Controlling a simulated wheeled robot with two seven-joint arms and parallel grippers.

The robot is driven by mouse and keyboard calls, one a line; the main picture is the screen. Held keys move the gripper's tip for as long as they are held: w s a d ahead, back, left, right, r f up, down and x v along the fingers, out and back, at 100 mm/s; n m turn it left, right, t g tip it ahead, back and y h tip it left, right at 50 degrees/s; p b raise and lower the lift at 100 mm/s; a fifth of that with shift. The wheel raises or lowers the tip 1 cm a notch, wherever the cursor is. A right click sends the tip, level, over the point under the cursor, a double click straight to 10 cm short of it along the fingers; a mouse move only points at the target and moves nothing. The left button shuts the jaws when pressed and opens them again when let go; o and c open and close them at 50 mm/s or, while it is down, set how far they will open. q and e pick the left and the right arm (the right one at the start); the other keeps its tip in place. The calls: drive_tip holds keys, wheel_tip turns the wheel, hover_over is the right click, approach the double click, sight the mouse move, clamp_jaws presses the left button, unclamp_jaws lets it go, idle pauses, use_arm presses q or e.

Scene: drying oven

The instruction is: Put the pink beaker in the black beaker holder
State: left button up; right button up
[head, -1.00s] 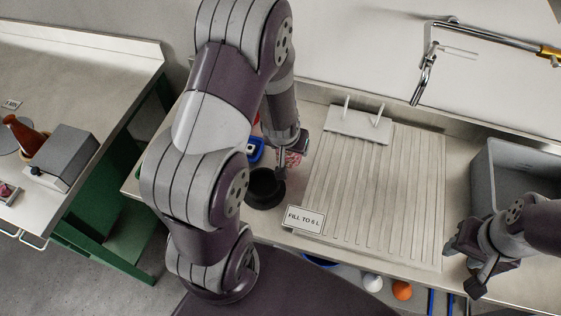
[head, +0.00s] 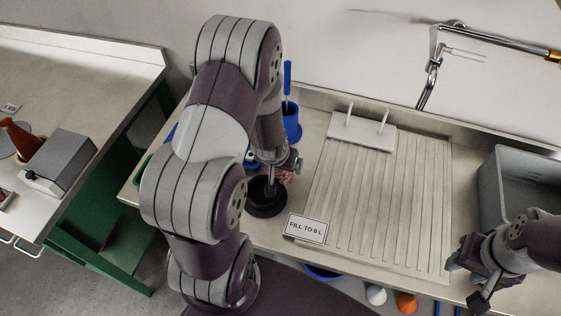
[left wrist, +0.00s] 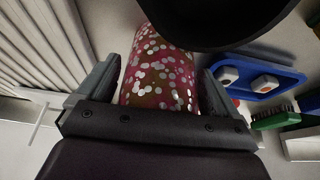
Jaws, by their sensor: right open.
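The black beaker holder (head: 266,206) is a round dark piece on the counter left of the ribbed drainboard. The pink beaker (head: 285,176), spotted with white, shows only in part just behind the holder. In the left wrist view the pink beaker (left wrist: 160,80) sits between the fingers of my left gripper (left wrist: 157,92), which is shut on it. A large dark round shape, seemingly the holder (left wrist: 215,22), covers part of the beaker there; I cannot tell whether they touch. My right gripper (head: 472,275) is open and empty at the lower right, near the sink.
A blue container (head: 291,122) with an upright blue handle stands behind my left arm. A blue tray (left wrist: 262,82) and a green-backed brush (left wrist: 276,120) lie close to the beaker. The drainboard (head: 375,205) has a "FILL TO 6 L" sign (head: 305,228). A grey sink (head: 515,190) is right.

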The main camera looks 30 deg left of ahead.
use_arm(q)
drive_tip(key=shift+r, duration=0.15)
drive_tip(key=p+v, duration=0.4)
drive_tip(key=v, duration=0.8)
drive_tip(key=s+d+r+m+g+h, duration=0.1)
drive_tip(key=s+d+r+m+g, duration=0.2)
drive_tip(key=s+d+r, duration=0.3)
drive_tip(key=w+a+f+n+y, duration=0.15)
drive_tip(key=w+a+n, duration=0.35)
drive_tip(key=w+n, duration=0.5)
drive_tip(key=f, duration=0.4)
drive_tip(key=a+f+n, duration=0.1)
drive_tip(key=f, duration=0.3)
drive_tip(key=a+f+n, duration=0.1)
drive_tip(key=f, duration=0.4)
drive_tip(key=shift+w, duration=0.25)
drive_tip(key=shift+w+f, duration=0.1)
drive_tip(key=c, duration=1.2)
